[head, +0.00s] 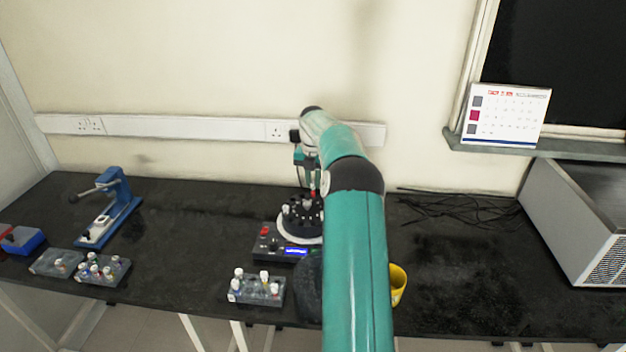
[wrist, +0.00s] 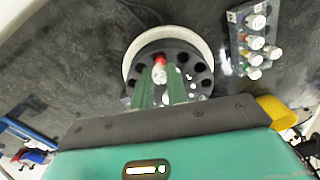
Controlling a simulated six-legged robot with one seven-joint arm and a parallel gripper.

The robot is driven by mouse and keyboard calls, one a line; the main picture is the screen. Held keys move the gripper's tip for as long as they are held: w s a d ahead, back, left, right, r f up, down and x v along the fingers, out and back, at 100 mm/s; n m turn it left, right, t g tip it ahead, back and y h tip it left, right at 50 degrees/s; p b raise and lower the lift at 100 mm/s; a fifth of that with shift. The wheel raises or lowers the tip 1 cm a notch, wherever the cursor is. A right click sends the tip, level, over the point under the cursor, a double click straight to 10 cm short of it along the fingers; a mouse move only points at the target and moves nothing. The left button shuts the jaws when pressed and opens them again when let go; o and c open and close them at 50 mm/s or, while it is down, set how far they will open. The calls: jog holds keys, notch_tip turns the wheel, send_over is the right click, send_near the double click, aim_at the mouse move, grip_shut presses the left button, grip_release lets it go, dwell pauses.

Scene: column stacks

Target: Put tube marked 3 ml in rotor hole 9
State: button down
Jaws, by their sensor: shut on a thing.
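My gripper (wrist: 160,76) is over the rotor and is shut on a small tube with a red top (wrist: 160,59), its markings not legible. In the head view the gripper (head: 311,185) is small and partly hidden by my arm, with a red spot at its tips. The black rotor (wrist: 198,56) sits inside a pale ring and has several dark open holes. A few white-capped tubes stand in it near the fingers. The rotor also shows in the head view (head: 300,219). Hole numbers are not readable. The near part of the rotor is hidden by my gripper.
A grey rack (head: 243,296) with several tubes stands in front of the rotor's base, which has a lit display (head: 296,251). A yellow cup (head: 398,284) is right of it. Two racks (head: 110,270) and a blue press (head: 117,205) stand at left. Cables (head: 450,207) lie right.

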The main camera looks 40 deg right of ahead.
jog(key=shift+f, duration=1.15)
jog(key=shift+f, duration=0.25)
jog(key=c, duration=1)
grip_release()
jog(key=shift+r, duration=0.15)
jog(key=shift+r, duration=2.9)
